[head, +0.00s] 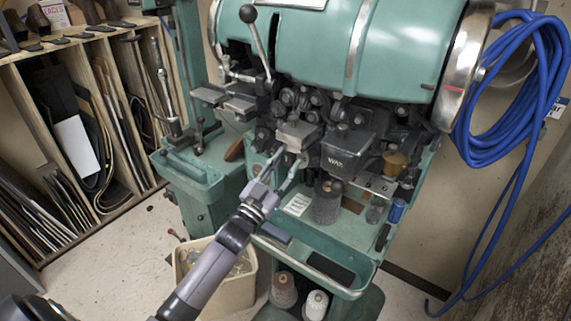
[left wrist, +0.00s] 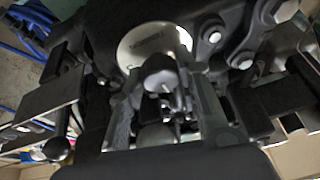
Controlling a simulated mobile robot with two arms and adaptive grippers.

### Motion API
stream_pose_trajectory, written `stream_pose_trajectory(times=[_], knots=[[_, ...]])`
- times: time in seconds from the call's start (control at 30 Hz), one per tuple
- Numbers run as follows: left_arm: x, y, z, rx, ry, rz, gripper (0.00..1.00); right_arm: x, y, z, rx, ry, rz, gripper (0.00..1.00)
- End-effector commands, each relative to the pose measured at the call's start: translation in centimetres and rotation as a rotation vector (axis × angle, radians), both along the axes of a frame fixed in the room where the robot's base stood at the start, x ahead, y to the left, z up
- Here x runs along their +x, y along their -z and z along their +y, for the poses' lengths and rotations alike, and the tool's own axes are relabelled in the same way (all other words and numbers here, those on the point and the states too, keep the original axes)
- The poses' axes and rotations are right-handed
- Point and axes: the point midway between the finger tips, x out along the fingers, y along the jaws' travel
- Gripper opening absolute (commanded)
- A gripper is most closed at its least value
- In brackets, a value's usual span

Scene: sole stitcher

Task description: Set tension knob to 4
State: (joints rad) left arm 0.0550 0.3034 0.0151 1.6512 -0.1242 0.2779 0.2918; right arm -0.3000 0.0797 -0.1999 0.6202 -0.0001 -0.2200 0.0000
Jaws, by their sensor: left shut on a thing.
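The green sole stitcher (head: 330,50) fills the middle of the head view. My left gripper (head: 284,162) reaches up to its front, just below the metal block at the middle of the mechanism. In the left wrist view, a pale round dial plate (left wrist: 135,48) with small dark lettering lies behind a dark rounded knob (left wrist: 160,73). My left gripper's fingers (left wrist: 165,80) stand on both sides of this knob and are shut on it. I cannot read the dial's numbers or the knob's setting. In the head view the knob cannot be made out. My right gripper is not in view.
A black-ball lever (head: 248,14) rises at the machine's upper left. Dark metal parts (head: 345,150) crowd right of my gripper. A thread spool (head: 327,202) stands on the lower shelf. A cream bin (head: 228,290) is below; blue hose (head: 520,70) hangs right.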

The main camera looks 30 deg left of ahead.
Motion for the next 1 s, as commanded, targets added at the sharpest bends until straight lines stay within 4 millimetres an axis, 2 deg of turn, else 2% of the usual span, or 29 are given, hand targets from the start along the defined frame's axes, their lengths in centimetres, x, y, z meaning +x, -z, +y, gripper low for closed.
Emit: stream_pose_trajectory(times=[0.2, 0.57, 1.0], knots=[[-0.01, -0.01, 0.03, 0.000, 0.000, 0.000, 0.03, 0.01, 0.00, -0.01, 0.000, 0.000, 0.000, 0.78], [0.01, 0.03, 0.14, 0.069, -0.001, -0.010, 0.03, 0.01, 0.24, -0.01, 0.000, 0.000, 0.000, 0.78], [0.04, -0.09, 0.31, 0.406, 0.000, -0.058, 0.03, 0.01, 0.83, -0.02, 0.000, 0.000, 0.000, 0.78]])
